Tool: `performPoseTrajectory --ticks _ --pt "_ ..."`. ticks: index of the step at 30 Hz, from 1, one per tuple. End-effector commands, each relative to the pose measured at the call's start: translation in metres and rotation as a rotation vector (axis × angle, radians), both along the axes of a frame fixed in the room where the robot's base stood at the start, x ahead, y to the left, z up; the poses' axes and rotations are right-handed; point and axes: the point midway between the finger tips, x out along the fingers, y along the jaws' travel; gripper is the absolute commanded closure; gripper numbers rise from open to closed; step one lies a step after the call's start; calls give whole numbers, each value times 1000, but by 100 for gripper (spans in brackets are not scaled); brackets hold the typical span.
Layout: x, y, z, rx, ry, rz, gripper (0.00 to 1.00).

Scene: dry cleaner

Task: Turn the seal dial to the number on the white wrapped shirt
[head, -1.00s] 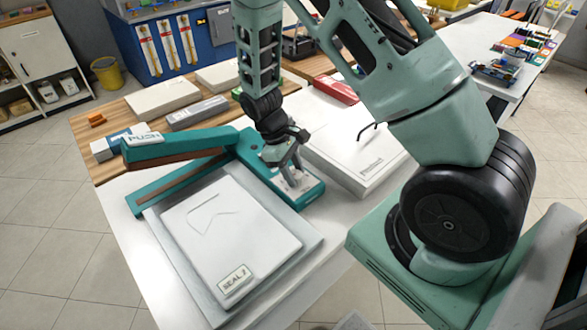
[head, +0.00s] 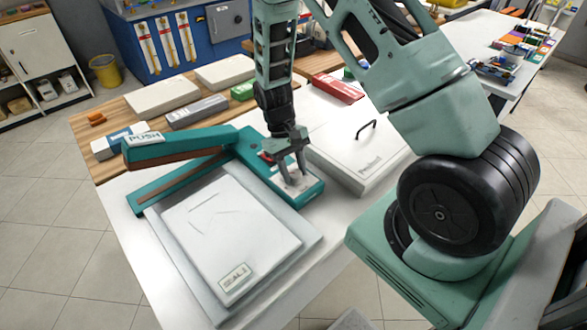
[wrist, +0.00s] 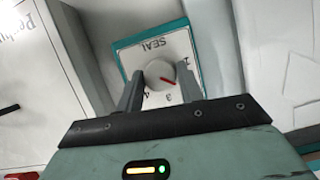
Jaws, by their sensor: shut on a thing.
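The white wrapped shirt (head: 232,228) lies flat on the sealer's grey bed, with a tag (head: 236,277) reading "SEAL" and a digit too blurred to be sure of. The teal sealer (head: 180,150) has its "PUSH" arm raised. Its white dial panel (head: 311,188), marked SEAL, is at its right end. My gripper (head: 293,178) points down there, its fingers shut on the round seal dial (wrist: 158,74) from two sides in the wrist view. The dial's red mark points to the lower right, seemingly between 2 and 3. The 1 is not readable.
A white box with a black handle (head: 352,158) stands right beside the sealer. The white table is bare at the front right.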

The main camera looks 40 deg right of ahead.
Motion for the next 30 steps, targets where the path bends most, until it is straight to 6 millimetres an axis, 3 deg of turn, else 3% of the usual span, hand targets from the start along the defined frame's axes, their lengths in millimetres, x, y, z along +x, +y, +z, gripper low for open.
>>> performPoseTrajectory --ticks 8,9,11,12,23,30 --pt "1 0 1 0 -4 0 86" --pt "1 0 1 0 -4 0 60" --pt "1 0 1 0 -4 1 44" --pt "1 0 0 0 -3 1 41" --pt "3 0 6 0 -3 1 41" --pt "21 -1 44 0 -9 2 41"
